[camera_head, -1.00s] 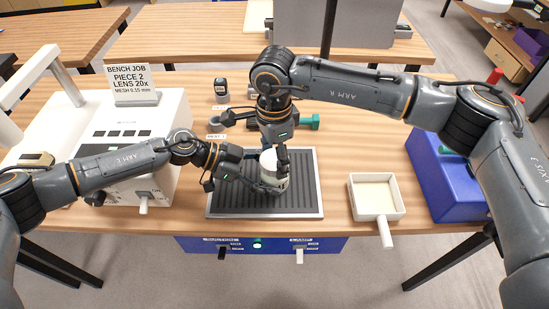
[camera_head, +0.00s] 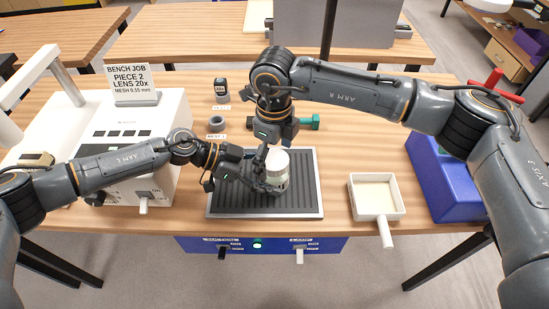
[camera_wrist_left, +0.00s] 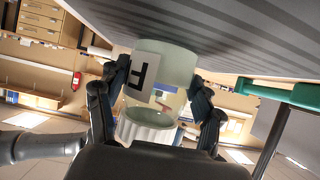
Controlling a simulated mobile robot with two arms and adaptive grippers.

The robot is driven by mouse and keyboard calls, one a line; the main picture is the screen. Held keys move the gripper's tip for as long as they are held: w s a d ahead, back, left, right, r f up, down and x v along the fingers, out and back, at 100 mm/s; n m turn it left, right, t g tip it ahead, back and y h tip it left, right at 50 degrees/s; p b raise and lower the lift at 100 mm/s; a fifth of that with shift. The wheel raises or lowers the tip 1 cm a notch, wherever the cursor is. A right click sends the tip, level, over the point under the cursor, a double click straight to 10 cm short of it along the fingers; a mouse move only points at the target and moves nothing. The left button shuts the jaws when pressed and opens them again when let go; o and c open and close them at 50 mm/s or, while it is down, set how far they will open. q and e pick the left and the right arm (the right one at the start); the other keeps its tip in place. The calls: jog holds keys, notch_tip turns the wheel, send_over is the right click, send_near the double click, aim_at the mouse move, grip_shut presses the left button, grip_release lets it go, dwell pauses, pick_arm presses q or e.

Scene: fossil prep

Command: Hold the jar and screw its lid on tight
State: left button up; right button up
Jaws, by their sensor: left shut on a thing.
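The jar (camera_head: 277,182) stands on the dark ribbed mat (camera_head: 300,203), with a white lid (camera_head: 279,161) on top. My left gripper (camera_head: 268,186) is shut around the jar's side. In the left wrist view, which is upside down, its two fingers (camera_wrist_left: 162,88) flank the clear jar (camera_wrist_left: 168,62), which bears an "F" label. The ribbed white lid (camera_wrist_left: 146,130) shows there at the jar's mouth; how tightly it sits cannot be told. My right gripper (camera_head: 262,155) points down just left of and behind the lid; its finger opening is unclear.
A white tray with a handle (camera_head: 376,197) stands right of the mat, beside a blue box (camera_head: 445,180). A white machine (camera_head: 125,150) with a sign is at left.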

aim_at(274, 159)
jog(key=shift+r, duration=0.1)
notch_tip(274, 159, up, 7)
dwell(0.5)
dwell(0.4)
pick_arm(q)
jog(key=o, duration=1.9)
jog(key=v, duration=0.7)
jog(key=shift+a+r, duration=0.1)
jog(key=shift+a, duration=0.15)
